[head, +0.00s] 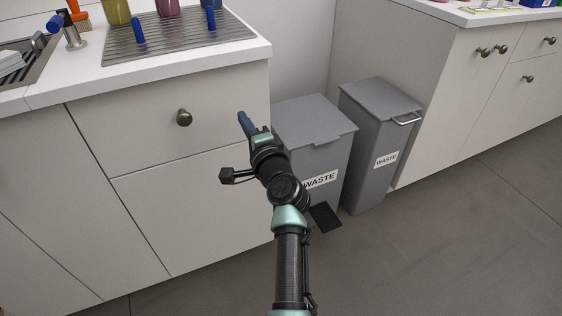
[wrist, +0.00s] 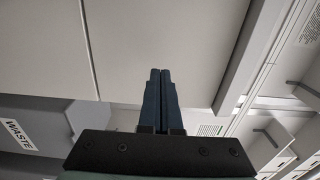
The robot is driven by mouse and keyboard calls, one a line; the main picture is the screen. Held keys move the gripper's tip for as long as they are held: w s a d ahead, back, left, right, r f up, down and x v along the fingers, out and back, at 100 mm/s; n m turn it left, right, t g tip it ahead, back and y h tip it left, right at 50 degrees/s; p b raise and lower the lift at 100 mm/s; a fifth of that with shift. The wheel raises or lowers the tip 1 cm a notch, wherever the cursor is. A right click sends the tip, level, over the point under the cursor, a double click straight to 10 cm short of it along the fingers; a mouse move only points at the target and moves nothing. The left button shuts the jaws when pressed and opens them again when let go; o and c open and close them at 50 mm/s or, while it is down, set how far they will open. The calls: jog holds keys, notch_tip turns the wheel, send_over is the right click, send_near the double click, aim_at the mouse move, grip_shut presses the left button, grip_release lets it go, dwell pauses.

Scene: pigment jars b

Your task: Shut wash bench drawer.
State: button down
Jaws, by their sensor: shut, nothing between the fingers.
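The wash bench drawer (head: 140,130) is the wide white front under the counter, with a round bronze knob (head: 184,118). It looks level with the cabinet door below it, and I see no open gap along its top or side. My gripper (head: 242,116) is in front of the right part of the drawer front, right of the knob. In the wrist view my gripper (wrist: 160,73) has its two blue fingers together with nothing between them. Pale panels with a thin seam fill the view beyond them. I cannot tell whether the fingertips touch the drawer.
Two grey waste bins (head: 318,150) (head: 375,130) stand right of the bench, close to my arm. A ridged draining board (head: 178,35) with jars is on the countertop (head: 50,92). Another bench (head: 450,90) is at right. Grey floor (head: 430,240) is clear at lower right.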

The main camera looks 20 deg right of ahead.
jog(key=s+p, duration=0.3)
jog(key=s, duration=0.7)
jog(key=s+a+r+n+t, duration=0.1)
jog(key=a+r+n, duration=0.2)
jog(key=r, duration=0.4)
jog(key=a+r+n+t+y, duration=0.15)
jog(key=r+n, duration=0.25)
jog(key=r, duration=0.4)
jog(key=s+a+r+n+t, duration=0.1)
jog(key=a+r+n, duration=0.25)
jog(key=r, duration=0.35)
jog(key=s+a+r+n+t+h, duration=0.1)
jog(key=s+a+r+n+t, duration=0.25)
jog(key=s+r, duration=0.6)
jog(key=s+a+r+n+t+h, duration=0.1)
jog(key=s+a+r+n+t, duration=0.2)
jog(key=s+r, duration=0.7)
notch_tip(320, 180, up, 36)
jog(key=w+p, duration=0.2)
jog(key=p, duration=3)
jog(key=shift+f+n+g, duration=0.15)
jog(key=shift+n+g, duration=0.15)
